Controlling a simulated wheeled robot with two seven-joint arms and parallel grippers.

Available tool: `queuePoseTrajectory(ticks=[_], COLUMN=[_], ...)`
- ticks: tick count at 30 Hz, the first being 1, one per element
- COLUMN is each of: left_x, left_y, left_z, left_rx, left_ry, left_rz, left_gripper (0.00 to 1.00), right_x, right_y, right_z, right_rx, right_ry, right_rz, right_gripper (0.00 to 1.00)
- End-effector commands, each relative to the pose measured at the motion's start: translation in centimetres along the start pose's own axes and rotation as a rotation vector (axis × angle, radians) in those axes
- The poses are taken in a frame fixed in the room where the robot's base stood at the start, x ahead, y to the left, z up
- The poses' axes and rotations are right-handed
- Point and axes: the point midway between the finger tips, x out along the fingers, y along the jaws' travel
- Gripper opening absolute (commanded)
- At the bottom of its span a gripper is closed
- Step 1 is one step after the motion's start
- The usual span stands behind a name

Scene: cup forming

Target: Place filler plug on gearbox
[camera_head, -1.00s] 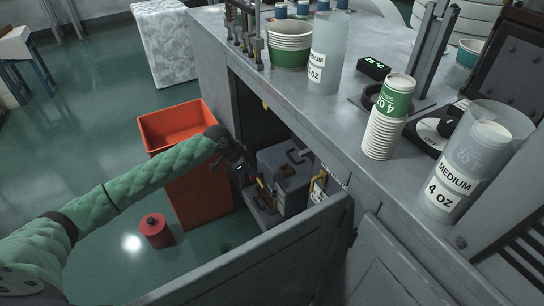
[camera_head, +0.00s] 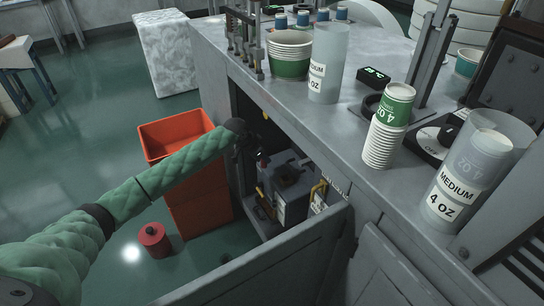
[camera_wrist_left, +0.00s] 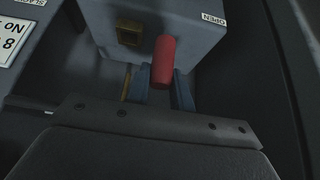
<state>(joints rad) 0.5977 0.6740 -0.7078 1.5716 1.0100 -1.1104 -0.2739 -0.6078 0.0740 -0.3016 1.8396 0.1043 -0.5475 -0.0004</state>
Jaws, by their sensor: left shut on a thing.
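The grey gearbox (camera_head: 297,193) sits inside the open cabinet under the counter. In the left wrist view its grey body (camera_wrist_left: 185,22) fills the top, with a square brass-coloured fitting (camera_wrist_left: 130,34) on it. My left gripper (camera_head: 250,150) reaches into the cabinet opening, beside and above the gearbox. In the wrist view the left gripper (camera_wrist_left: 155,88) is shut on a red cylindrical filler plug (camera_wrist_left: 163,62), which stands out in front of the gearbox. I cannot tell whether the plug touches it. My right gripper is out of view.
The open cabinet door (camera_head: 275,255) stands in front of the gearbox. An orange bin (camera_head: 185,140) is left of the opening, with a red canister (camera_head: 154,239) on the floor. The counter (camera_head: 345,125) edge overhangs; cups (camera_head: 385,130) stand on it.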

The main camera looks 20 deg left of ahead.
Motion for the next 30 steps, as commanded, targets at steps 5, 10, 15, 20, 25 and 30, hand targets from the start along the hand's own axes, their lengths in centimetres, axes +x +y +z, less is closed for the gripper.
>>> queuePoseTrajectory(ticks=[5,10,15,20,25,30], left_x=[1.6,2.9,4.6,5.8,6.5,8.2], left_y=[-2.5,-4.4,-5.4,-5.4,-5.3,-5.3], left_z=[-2.6,-4.6,-4.8,-4.0,-3.6,-2.5], left_rx=[-0.002,0.000,0.000,-0.001,0.000,0.000], left_ry=[0.002,0.001,-0.003,-0.001,0.000,-0.002], left_rz=[0.000,0.000,0.002,0.001,0.001,0.002], left_gripper=[0.00,0.00,0.00,0.00,0.00,0.00], right_x=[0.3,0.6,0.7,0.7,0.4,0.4], right_y=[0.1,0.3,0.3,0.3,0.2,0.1], right_z=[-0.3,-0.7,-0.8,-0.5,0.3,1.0], right_rx=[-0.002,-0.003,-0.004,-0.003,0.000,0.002], right_ry=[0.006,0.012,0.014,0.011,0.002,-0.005], right_rz=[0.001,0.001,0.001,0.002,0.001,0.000], right_gripper=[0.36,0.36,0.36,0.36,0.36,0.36])
